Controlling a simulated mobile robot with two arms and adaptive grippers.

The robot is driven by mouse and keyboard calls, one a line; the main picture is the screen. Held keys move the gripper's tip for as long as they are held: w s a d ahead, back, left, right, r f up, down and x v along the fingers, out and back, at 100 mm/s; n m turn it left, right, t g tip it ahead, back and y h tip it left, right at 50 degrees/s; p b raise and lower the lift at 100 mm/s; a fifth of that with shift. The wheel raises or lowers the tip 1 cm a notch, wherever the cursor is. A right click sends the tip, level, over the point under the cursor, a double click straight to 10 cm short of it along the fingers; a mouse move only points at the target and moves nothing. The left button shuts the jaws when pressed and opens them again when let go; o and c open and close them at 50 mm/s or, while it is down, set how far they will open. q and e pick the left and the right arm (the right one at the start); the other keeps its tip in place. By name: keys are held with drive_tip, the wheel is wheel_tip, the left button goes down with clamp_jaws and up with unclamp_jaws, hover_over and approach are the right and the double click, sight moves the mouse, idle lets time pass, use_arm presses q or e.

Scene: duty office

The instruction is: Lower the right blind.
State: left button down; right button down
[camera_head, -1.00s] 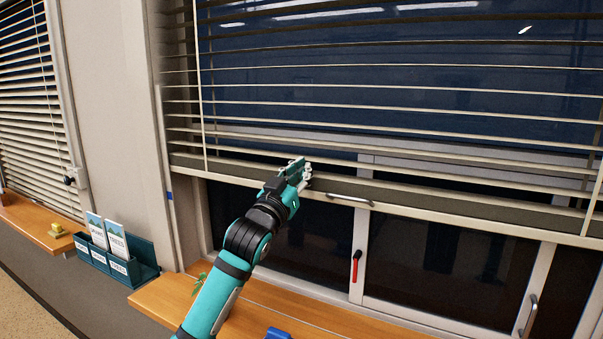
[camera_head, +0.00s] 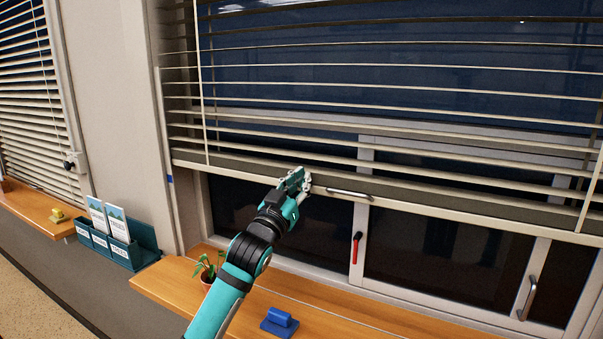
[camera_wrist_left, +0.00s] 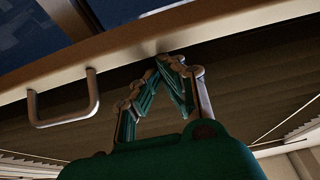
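The right blind (camera_head: 390,113) hangs part-way down over the right window with its slats tilted open. Its pale bottom rail (camera_head: 450,212) crosses the window and carries a metal handle (camera_head: 348,193), also seen left of the fingers in the left wrist view (camera_wrist_left: 65,100). My left gripper (camera_head: 299,182) is at the rail, just left of the handle in the head view. In the left wrist view its fingers (camera_wrist_left: 158,68) converge at the rail's edge, beside the handle and not around it. Exact contact is hard to tell. My right gripper is out of view.
Below is a wooden sill (camera_head: 350,323) with a potted plant (camera_head: 207,268) and a blue object (camera_head: 280,320). A red window handle (camera_head: 356,248) and a metal window handle (camera_head: 527,297) are lower. A leaflet holder (camera_head: 118,245) and another blind (camera_head: 35,100) are at left.

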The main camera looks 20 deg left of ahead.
use_arm(q)
wheel_tip(320, 180, down, 19)
drive_tip(key=b, duration=0.9)
drive_tip(key=shift+w, duration=0.15)
drive_tip(key=shift+r, duration=0.1)
